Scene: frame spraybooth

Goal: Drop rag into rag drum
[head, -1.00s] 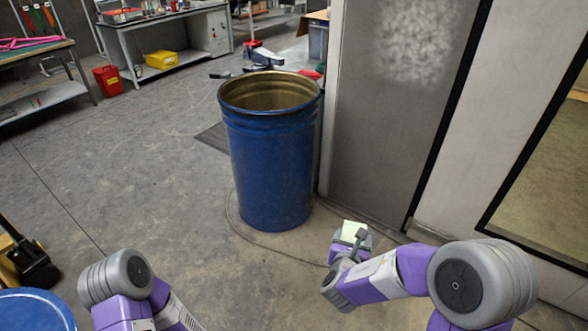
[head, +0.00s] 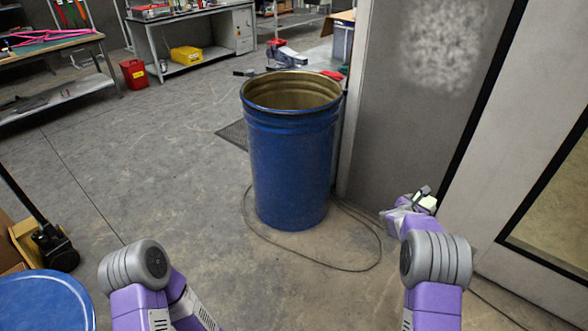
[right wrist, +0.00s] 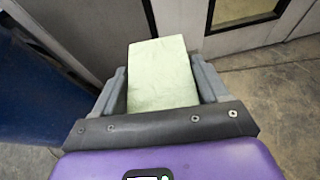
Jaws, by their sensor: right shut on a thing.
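The rag drum (head: 290,165) is a tall blue open-topped drum standing on the floor in the middle of the head view. Its dark blue side also shows at the left edge of the right wrist view (right wrist: 40,85). My right gripper (head: 424,197) is out to the right of the drum, below its rim in the picture. It is shut on the pale green rag (right wrist: 162,75), which sits between the two grey fingers in the right wrist view. In the head view only a small pale bit of the rag shows. My left arm is at the bottom left, its gripper out of view.
A grey wall panel (head: 405,110) stands close behind the right gripper and drum. A cable loop (head: 365,262) lies on the floor around the drum's foot. Another blue drum top (head: 42,302) is at the lower left. A red bin (head: 134,74) and workbenches stand at the back left.

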